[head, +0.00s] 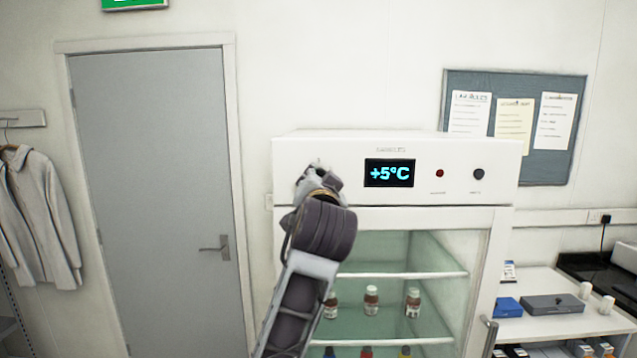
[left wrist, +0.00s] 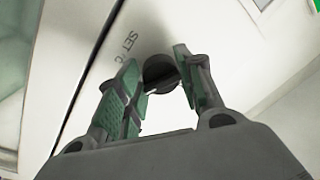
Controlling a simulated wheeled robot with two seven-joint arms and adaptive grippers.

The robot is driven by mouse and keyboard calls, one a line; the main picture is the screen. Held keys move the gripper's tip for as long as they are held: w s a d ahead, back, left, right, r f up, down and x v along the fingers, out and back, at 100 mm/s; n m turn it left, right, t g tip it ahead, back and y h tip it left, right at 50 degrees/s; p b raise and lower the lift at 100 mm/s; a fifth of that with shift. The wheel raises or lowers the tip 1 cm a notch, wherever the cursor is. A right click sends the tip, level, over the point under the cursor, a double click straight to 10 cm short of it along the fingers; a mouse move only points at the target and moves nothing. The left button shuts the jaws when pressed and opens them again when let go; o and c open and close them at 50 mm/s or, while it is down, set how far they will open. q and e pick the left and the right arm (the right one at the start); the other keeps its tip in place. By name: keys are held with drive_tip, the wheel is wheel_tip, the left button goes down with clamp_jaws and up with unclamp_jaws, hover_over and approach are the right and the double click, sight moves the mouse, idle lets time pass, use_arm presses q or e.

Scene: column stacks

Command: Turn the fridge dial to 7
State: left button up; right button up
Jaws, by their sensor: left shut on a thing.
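The white fridge (head: 450,194) has a top panel with a display (head: 389,172) that reads +5°C in the head view. My left gripper (head: 316,176) is at the left part of this panel and hides the dial there. In the left wrist view, the dark round dial (left wrist: 160,72) sits between the green-padded fingers of my left gripper (left wrist: 160,64), which is shut on it. The lettering "SET °C" is on the panel beside the dial. My right gripper is not in view.
A red light (head: 439,173) and a black knob (head: 478,174) are on the panel's right side. The glass fridge door (head: 400,245) shows bottles on shelves. A grey door (head: 160,190) is at left, and a side table (head: 560,325) with boxes at right.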

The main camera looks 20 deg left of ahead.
use_arm(q)
drive_tip(key=shift+m, duration=0.5)
drive_tip(key=o, duration=1)
drive_tip(key=shift+s, duration=0.2)
drive_tip(key=v, duration=1.1)
drive_tip(key=shift+s+d+f, duration=0.15)
drive_tip(key=shift+s+d, duration=0.05)
drive_tip(key=shift+s, duration=0.15)
drive_tip(key=shift+f, duration=0.1)
